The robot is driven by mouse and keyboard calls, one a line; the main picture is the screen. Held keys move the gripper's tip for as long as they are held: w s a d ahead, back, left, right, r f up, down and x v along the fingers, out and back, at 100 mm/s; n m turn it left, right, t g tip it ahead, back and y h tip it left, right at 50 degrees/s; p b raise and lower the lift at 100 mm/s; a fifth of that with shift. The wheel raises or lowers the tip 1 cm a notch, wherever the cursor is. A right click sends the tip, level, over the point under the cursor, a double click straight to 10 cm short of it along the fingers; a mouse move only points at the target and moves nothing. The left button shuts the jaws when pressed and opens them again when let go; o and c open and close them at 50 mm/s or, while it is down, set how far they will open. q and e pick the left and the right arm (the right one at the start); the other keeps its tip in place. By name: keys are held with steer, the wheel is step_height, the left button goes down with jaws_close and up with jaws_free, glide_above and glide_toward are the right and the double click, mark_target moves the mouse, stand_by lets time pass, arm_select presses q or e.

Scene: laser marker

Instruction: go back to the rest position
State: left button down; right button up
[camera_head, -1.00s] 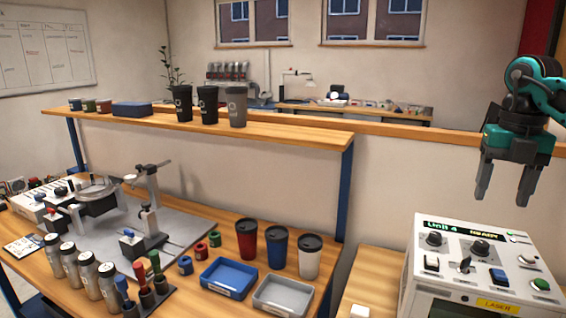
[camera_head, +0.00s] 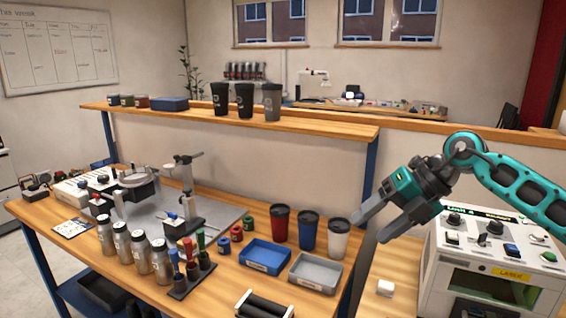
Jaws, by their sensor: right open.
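My right gripper (camera_head: 368,226) is open and empty. It comes in from the right on a teal arm and points left and down, in front of the wall between the bench and the laser machine. Its fingertips show just right of the white tumbler (camera_head: 338,240); I cannot tell how far apart they are in depth. The laser machine (camera_head: 488,262), marked "Unit 4" and "LASER", stands at the lower right, partly behind my right arm. My left gripper is not in view.
The bench holds a red tumbler (camera_head: 280,223), a blue tumbler (camera_head: 309,231), a blue tray (camera_head: 250,256), a grey tray (camera_head: 315,272) and several metal bottles (camera_head: 141,254). Three dark tumblers stand on the raised shelf (camera_head: 330,127).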

steer(key=s+a+r+m+t+y, duration=0.25)
steer(key=a+m+t+y, duration=0.2)
steer(key=a, duration=0.35)
steer(key=s+a+r+m+t+y, duration=0.1)
steer(key=a+r+m+t+y, duration=0.2)
steer(key=a+m+t+y, duration=0.25)
steer(key=s+d+f+m+t+h, duration=0.25)
steer(key=d+f+m+h, duration=0.3)
steer(key=m+h, duration=0.3)
steer(key=s+d+f+m+t+h, duration=0.1)
steer(key=d+f+m+t+h, duration=0.25)
steer(key=f+m+h, duration=0.5)
steer(key=s+d+f+m+g, duration=0.3)
steer(key=s+f+g, duration=0.5)
steer(key=s, duration=0.5)
steer(key=s+d+f+m+g, duration=0.25)
steer(key=s+f+g, duration=0.45)
steer(key=s, duration=0.5)
steer(key=w+a+f+t+y, duration=0.1)
steer(key=w+a+f+t, duration=0.2)
steer(key=w+f+t, duration=0.4)
step_height(320, 180, down, 2)
steer(key=shift+w+f, duration=0.1)
steer(key=shift+w, duration=0.25)
